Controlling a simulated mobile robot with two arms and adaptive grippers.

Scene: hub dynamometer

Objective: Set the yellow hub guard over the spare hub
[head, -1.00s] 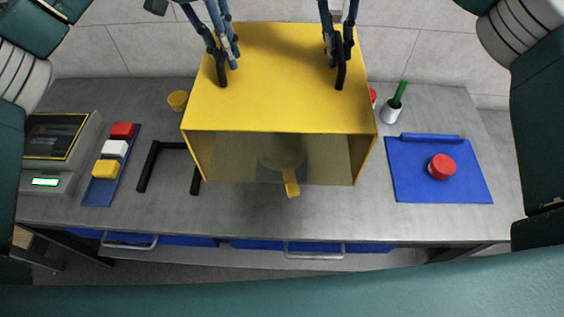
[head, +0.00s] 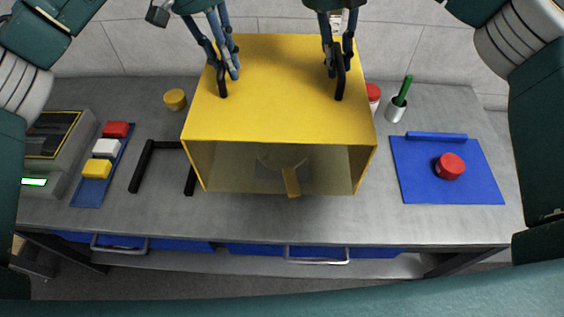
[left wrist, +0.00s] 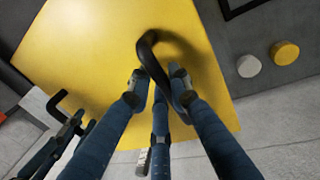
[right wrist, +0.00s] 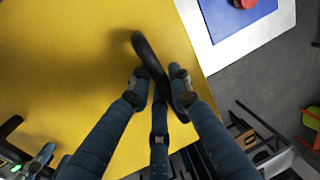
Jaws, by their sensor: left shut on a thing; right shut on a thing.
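The yellow hub guard (head: 285,90), an open-fronted box, is held over the middle of the bench. My left gripper (head: 223,80) is shut on a black handle on its top at the left. My right gripper (head: 338,80) is shut on the matching handle at the right. Both wrist views show a black handle between the fingers, the left handle (left wrist: 150,55) and the right handle (right wrist: 145,50). Through the open front, a shaded round part, seemingly the spare hub (head: 283,156), shows with a yellow bar (head: 291,182) projecting forward. I cannot tell if the guard touches the bench.
A black bracket-shaped frame (head: 141,168) lies left of the guard. Further left are a blue tray (head: 88,193) with coloured blocks and a grey device (head: 35,182). A yellow-topped jar (head: 175,98) stands behind. Right are a red-topped jar (head: 373,92), pen cup (head: 396,110) and blue mat (head: 425,185).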

